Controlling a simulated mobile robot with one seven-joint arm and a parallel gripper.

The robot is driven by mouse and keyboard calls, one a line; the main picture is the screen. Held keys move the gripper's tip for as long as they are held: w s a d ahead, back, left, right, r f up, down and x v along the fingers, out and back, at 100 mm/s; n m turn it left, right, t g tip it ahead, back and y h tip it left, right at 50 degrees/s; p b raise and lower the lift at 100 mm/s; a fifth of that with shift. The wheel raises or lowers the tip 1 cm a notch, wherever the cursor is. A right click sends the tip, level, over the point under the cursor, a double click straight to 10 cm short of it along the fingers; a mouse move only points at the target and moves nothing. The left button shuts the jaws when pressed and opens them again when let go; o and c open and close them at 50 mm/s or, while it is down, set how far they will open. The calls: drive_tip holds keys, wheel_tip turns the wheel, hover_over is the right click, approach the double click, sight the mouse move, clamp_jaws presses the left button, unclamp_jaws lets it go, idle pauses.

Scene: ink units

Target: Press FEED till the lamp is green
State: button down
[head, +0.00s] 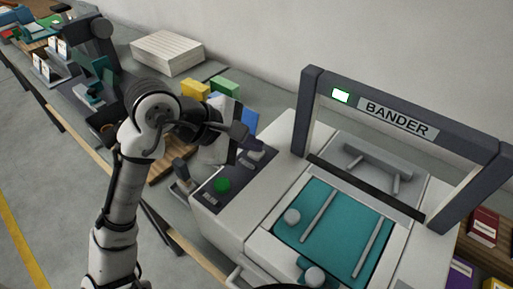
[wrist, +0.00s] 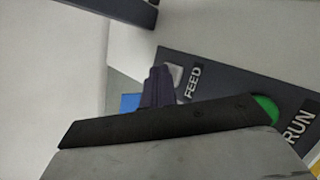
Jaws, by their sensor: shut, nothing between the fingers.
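The grey machine marked BANDER (head: 398,119) stands at the right in the head view. Its lamp (head: 341,95) on the upper frame is lit, very pale with a green tinge at its edge. The dark control panel (head: 208,199) is on the machine's left side. In the wrist view, the small pale FEED button (wrist: 177,72) sits beside the word FEED (wrist: 193,82). My gripper (wrist: 160,72) is shut and empty, its dark fingers at the button's left edge. They hide part of the button; I cannot tell whether they touch it.
A green button (head: 222,184) marked RUN sits nearer the panel's front edge; it shows in the wrist view (wrist: 267,108). A teal bed (head: 338,232) with rails and knobs lies right of the panel. A paper stack (head: 167,52) and coloured blocks (head: 195,90) stand behind my arm.

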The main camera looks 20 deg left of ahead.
sight(251, 153)
drive_tip(key=shift+r+p, duration=0.85)
wheel_tip(251, 153, up, 5)
drive_tip(key=p, duration=0.5)
drive_tip(key=shift+r, duration=0.1)
idle(1.1)
